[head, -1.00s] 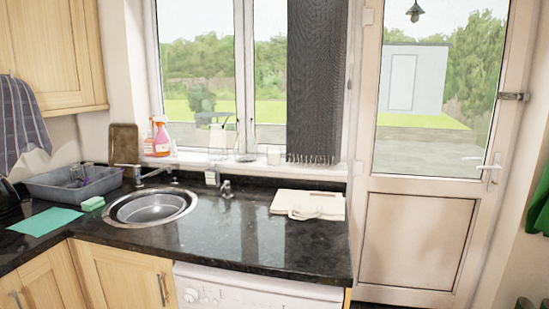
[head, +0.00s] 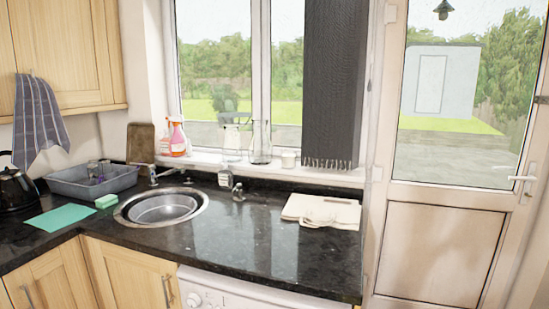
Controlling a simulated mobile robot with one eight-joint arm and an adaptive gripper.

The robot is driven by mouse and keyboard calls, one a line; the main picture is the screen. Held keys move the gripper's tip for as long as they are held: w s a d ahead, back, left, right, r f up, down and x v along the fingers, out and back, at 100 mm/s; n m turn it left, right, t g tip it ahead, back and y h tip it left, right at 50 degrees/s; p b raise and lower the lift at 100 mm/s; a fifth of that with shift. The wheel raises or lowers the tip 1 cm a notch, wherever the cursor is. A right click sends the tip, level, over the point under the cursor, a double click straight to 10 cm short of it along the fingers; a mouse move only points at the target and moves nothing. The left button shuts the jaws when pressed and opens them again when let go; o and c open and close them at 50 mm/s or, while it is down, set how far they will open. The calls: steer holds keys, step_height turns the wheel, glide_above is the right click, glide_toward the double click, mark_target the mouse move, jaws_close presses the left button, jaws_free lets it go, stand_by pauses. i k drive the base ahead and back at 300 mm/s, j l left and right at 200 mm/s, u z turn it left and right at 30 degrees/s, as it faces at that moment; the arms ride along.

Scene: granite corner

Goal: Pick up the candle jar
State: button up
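My gripper is not in view.
On the sill stand a glass bottle (head: 261,143) and spray bottles (head: 178,137). A folded cloth or board (head: 321,209) lies right. The sink (head: 162,207) and grey basin (head: 93,181) are left. The counter's middle front is clear.

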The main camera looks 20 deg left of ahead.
mark_target(288, 156)
steer(key=i+l+u, duration=0.6)
steer(key=i+l, duration=0.15)
steer(key=i+l+u, duration=0.2)
steer(key=l, duration=0.25)
steer(key=i+l+u, duration=0.2)
steer(key=l, duration=0.15)
steer(key=i+l+u, duration=0.2)
steer(key=l, duration=0.2)
steer(key=i+l+u, duration=0.15)
steer(key=l, duration=0.25)
steer(key=i+l+u, duration=0.9)
steer(key=i, duration=0.2)
